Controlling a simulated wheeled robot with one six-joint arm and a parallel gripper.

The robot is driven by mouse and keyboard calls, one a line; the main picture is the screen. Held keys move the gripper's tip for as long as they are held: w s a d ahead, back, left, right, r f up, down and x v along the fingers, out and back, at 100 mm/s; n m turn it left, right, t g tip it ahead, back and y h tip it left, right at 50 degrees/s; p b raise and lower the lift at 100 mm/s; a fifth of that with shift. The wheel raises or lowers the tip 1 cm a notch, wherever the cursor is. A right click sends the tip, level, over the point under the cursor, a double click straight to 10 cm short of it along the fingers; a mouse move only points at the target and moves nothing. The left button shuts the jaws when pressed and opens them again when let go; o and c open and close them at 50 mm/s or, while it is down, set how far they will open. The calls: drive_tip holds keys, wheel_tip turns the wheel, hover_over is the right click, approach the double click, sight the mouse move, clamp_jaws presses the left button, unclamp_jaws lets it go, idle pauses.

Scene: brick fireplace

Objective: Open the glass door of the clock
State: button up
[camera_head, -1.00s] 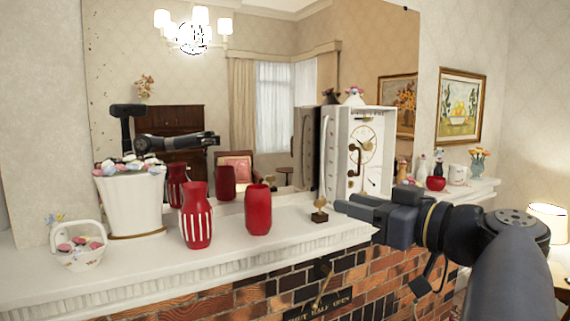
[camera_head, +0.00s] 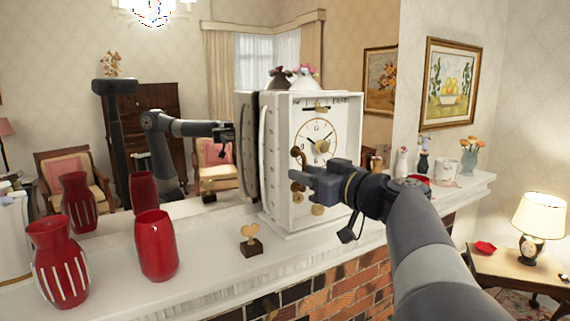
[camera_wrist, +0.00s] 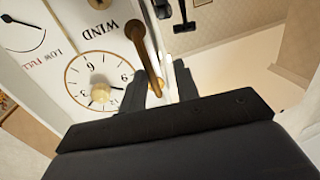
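The white clock (camera_head: 278,215) stands upright on the mantel, with its numbered face (camera_head: 317,143) toward me. A curved brass handle (camera_head: 297,157) shows at the left of its front; the clear glass itself is hard to make out. My gripper (camera_head: 296,178) is at the lower left of the clock's front, beside the handle. In the wrist view the clock dials (camera_wrist: 98,82) appear upside down. The handle (camera_wrist: 145,50) reaches between the two dark fingers of my gripper (camera_wrist: 162,82), which stand apart. Contact is unclear, and the forearm hides the clock's lower right.
A small heart ornament (camera_head: 251,240) and red vases (camera_head: 156,245) stand left of the clock on the mantel (camera_head: 215,265). Figurines and a flower vase (camera_head: 470,157) stand to its right. The mirror behind repeats the clock and my arm.

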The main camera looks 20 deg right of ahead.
drive_tip(key=shift+w+f, duration=0.1)
drive_tip(key=shift+w, duration=0.4)
drive_tip(key=shift+s+d, duration=0.2)
drive_tip(key=shift+c, duration=0.2)
drive_tip(key=shift+d, duration=0.1)
clamp_jaws()
